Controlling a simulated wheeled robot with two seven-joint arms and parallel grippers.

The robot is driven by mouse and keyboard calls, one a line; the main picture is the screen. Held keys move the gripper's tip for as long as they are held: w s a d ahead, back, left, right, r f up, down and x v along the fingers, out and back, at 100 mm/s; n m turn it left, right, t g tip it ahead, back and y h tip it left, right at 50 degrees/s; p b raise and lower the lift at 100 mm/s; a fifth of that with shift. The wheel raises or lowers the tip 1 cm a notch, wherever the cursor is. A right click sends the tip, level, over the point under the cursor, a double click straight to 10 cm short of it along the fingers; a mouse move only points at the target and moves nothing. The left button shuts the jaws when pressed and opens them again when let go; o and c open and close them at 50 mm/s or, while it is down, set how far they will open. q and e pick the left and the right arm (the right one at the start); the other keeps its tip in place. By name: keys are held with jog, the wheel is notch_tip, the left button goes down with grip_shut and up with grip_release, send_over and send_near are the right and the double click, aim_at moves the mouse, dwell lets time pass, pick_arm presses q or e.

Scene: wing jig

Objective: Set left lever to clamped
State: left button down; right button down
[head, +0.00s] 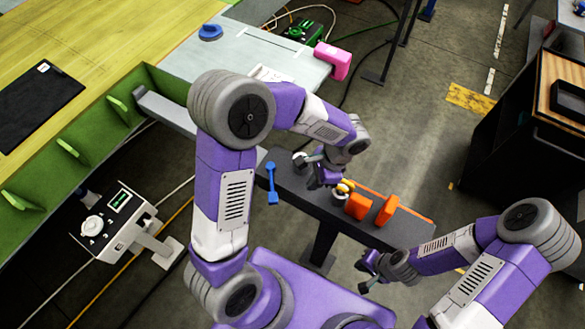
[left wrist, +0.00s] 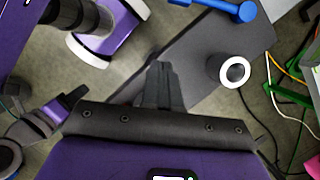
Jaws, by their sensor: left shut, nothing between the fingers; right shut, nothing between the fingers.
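A blue lever-like part (head: 271,183) with a round upper end and a wider lower end is at the left end of the narrow dark bench; I cannot tell whether it is the left lever or how it is set. A blue bar with a round end (left wrist: 240,10) shows at the top edge of the left wrist view. My left gripper (head: 322,180) is above the bench, right of the blue part and apart from it. Its fingers (left wrist: 160,85) are shut and empty. My right gripper (head: 366,275) is shut and empty, in front of the bench at its right.
Orange blocks (head: 372,208) and a white cup-like piece (head: 340,196) are on the dark bench (head: 300,197). A white-ringed round piece (left wrist: 235,70) is right of my left fingers. A green-walled yellow table (head: 120,50) and a control box (head: 112,222) are at the left.

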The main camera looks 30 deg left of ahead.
aim_at(272, 184)
pick_arm(q)
jog(key=shift+w+a+r+y, duration=0.2)
jog(key=shift+w+r, duration=0.05)
jog(key=shift+r, duration=0.4)
jog(key=shift+w+a+r+y, duration=0.15)
jog(key=shift+w+r+y, duration=0.05)
jog(key=shift+r, duration=0.4)
jog(key=shift+s, duration=0.1)
jog(key=x, duration=1)
jog(key=shift+f, duration=0.15)
jog(key=s+a, duration=0.1)
jog(key=s+a+p, duration=0.1)
jog(key=a, duration=0.1)
jog(key=shift+a, duration=0.15)
